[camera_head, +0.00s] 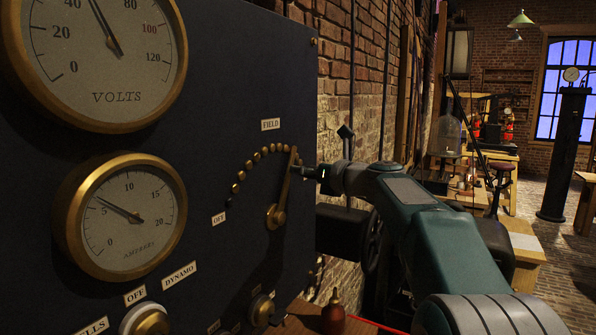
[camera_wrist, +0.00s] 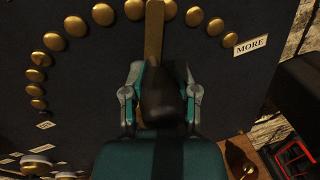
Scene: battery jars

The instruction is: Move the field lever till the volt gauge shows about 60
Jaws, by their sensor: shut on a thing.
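The brass field lever (camera_head: 284,182) pivots on the dark panel and stands upright, leaning slightly right, in the head view. In the wrist view the lever (camera_wrist: 154,35) points up over an arc of brass studs, with a few studs to its right. My gripper (camera_wrist: 160,95) is shut on the lever's dark handle (camera_wrist: 162,93); in the head view my gripper (camera_head: 318,173) reaches it from the right. The volt gauge (camera_head: 107,75) is cut off at the top. Its needle points up and left, between 40 and the cut-off top; its tip is out of view.
The ampere gauge (camera_head: 125,240) below reads a little above 5. FIELD (camera_head: 270,125) and OFF (camera_head: 218,219) labels mark the panel; a MORE label (camera_wrist: 250,44) is at the arc's right end. Knobs sit low on the panel.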

